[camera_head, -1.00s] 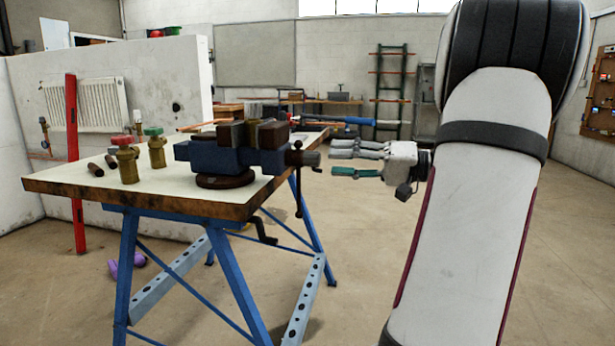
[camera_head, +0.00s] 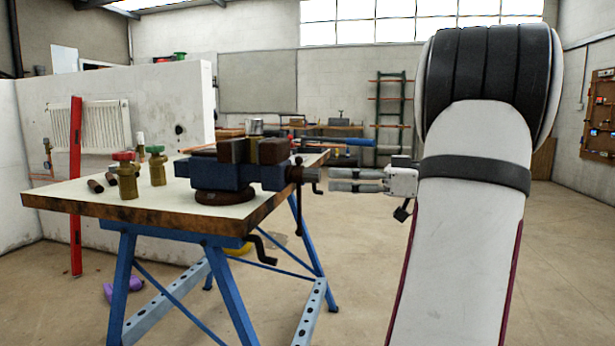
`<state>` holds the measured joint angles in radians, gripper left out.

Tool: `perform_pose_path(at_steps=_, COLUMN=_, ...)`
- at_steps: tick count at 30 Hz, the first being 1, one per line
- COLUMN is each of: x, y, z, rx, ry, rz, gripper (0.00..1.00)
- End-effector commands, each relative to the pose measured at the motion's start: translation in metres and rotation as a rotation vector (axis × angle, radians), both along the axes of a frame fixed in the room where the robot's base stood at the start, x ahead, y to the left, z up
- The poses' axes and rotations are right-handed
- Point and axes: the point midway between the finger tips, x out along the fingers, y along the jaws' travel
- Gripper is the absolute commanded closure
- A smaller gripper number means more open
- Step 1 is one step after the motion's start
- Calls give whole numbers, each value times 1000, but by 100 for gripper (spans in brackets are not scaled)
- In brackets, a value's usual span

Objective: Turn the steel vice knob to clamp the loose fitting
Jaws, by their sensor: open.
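The blue bench vice (camera_head: 222,177) stands on the workbench near its right end, its two brown jaws (camera_head: 272,152) on top. Its steel knob (camera_head: 304,174) sticks out at the right end of the vice, with a dark handle bar hanging beside it. My gripper (camera_head: 331,180) is to the right of the knob, fingers pointing left at about the knob's height. It is open and empty, with a small gap in the picture between fingertips and knob. I cannot make out the loose fitting between the jaws.
Brass valves with red (camera_head: 125,174) and green (camera_head: 157,164) caps and short dark pipes (camera_head: 96,185) stand or lie on the workbench (camera_head: 160,212). A dark crank (camera_head: 258,248) hangs below the bench edge. The floor right of the bench is clear.

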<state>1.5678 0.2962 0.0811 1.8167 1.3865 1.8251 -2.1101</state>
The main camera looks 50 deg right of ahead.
Motion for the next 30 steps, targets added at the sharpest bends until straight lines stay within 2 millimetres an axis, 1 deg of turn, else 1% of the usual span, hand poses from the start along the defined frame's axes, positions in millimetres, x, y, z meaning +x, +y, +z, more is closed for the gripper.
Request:
perform_pose_path(at_steps=11, x=2, y=1, z=0, rx=-6, ry=-2, rz=0, gripper=58)
perform_pose_path(at_steps=30, x=42, y=18, z=0, rx=-5, ry=-2, rz=1, gripper=58)
